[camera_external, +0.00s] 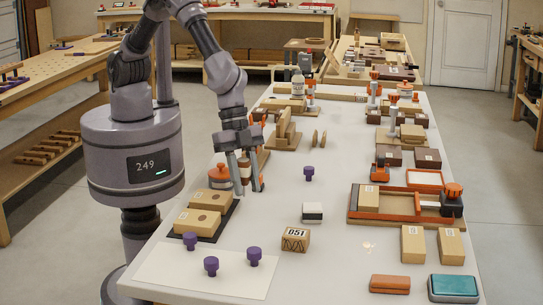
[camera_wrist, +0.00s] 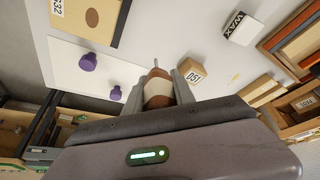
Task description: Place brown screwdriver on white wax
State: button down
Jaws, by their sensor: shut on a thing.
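The brown screwdriver (camera_wrist: 158,86) has a brown handle with a pale band and a thin metal shaft. My gripper (camera_wrist: 166,78) is shut on its handle, with a finger on each side. In the external view my gripper (camera_external: 251,186) points down above the left side of the bench, and the screwdriver (camera_external: 244,168) shows between its fingers. The white wax (camera_external: 312,212) is a small white and black block lying on the bench, to the right of and nearer than my gripper. In the wrist view the wax (camera_wrist: 239,28) shows its "WAX" label at upper right, apart from the screwdriver.
A wooden block marked 051 (camera_external: 295,240) stands just in front of the wax. A purple knob (camera_external: 308,173) stands behind it. A wooden tray (camera_external: 373,218) lies to the right. An orange-lidded pot (camera_external: 219,175) is left of my gripper. Bare bench surrounds the wax.

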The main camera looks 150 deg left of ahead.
jog(key=s+a+n, duration=0.1)
jog(key=s+a, duration=0.9)
jog(key=a, duration=0.2)
send_near(320, 211)
jog(key=shift+w+d+f, duration=0.2)
jog(key=shift+w+f, duration=0.45)
jog(key=shift+w, duration=0.2)
jog(key=shift+f+b, duration=0.7)
jog(key=shift+f, duration=0.95)
jog(key=shift+f, duration=0.25)
jog(key=c, duration=1.1)
grip_release()
jog(key=shift+r, duration=0.1)
jog(key=shift+o, duration=0.2)
jog(key=shift+r, duration=0.1)
